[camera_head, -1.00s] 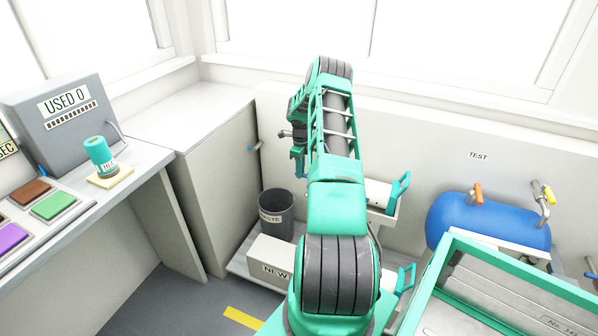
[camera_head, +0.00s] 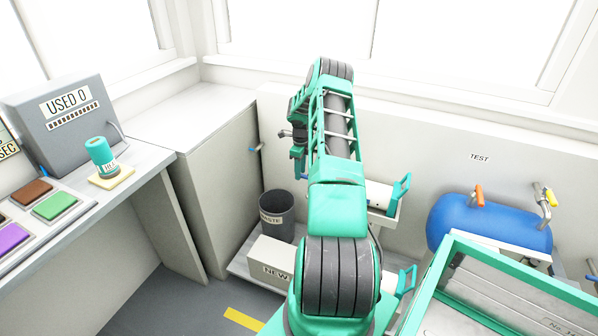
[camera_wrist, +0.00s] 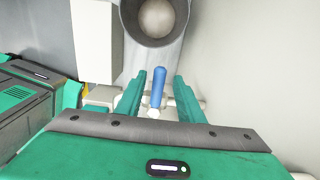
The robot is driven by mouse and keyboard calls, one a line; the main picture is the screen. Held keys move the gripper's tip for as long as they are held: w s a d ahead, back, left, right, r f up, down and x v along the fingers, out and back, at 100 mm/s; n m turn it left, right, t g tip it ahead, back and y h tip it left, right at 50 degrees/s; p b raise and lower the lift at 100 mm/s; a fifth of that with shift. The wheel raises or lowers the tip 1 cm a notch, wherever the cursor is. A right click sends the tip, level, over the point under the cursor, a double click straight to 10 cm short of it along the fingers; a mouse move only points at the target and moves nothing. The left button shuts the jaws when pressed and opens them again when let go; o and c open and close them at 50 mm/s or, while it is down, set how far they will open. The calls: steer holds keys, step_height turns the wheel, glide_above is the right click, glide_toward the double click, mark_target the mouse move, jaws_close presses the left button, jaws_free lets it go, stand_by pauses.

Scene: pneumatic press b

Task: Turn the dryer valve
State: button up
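A blue valve handle (camera_wrist: 158,87) on a white fitting shows in the wrist view. I take it to be the dryer valve, though no label on it can be read. My gripper (camera_wrist: 157,86) is open, with one green finger on each side of the handle. Gaps show between the handle and both fingers, and I cannot tell its depth between them.
The wall (camera_wrist: 270,80) is close on the right in the wrist view. A blue tank (camera_head: 490,222) with orange and yellow handles is at the right.

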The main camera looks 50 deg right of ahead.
step_height(320, 180, up, 10)
steer(key=shift+w+r, duration=0.15)
steer(key=shift+r, duration=0.1)
steer(key=shift+a, duration=0.1)
stand_by(0.6)
steer(key=s+a+r+n+h, duration=0.1)
steer(key=s+a+r+n, duration=0.2)
steer(key=a+r+n, duration=0.35)
steer(key=s+a+r+n+g, duration=0.1)
steer(key=s+a+r+n, duration=0.2)
steer(key=a+r, duration=0.6)
steer(key=s+a+r+n+h, duration=0.1)
steer(key=s+a+r+n, duration=0.25)
steer(key=a+r, duration=0.45)
steer(key=s+a+r+n+t+y, duration=0.1)
steer(key=s+a+r+n+y, duration=0.1)
steer(key=s+a+n, duration=1.1)
steer(key=s+a, duration=0.6)
steer(key=s, duration=0.4)
steer(key=shift+s+a+r+n, duration=0.25)
steer(key=shift+s+r+n, duration=0.05)
steer(key=shift+r, duration=0.1)
steer(key=shift+w, duration=0.15)
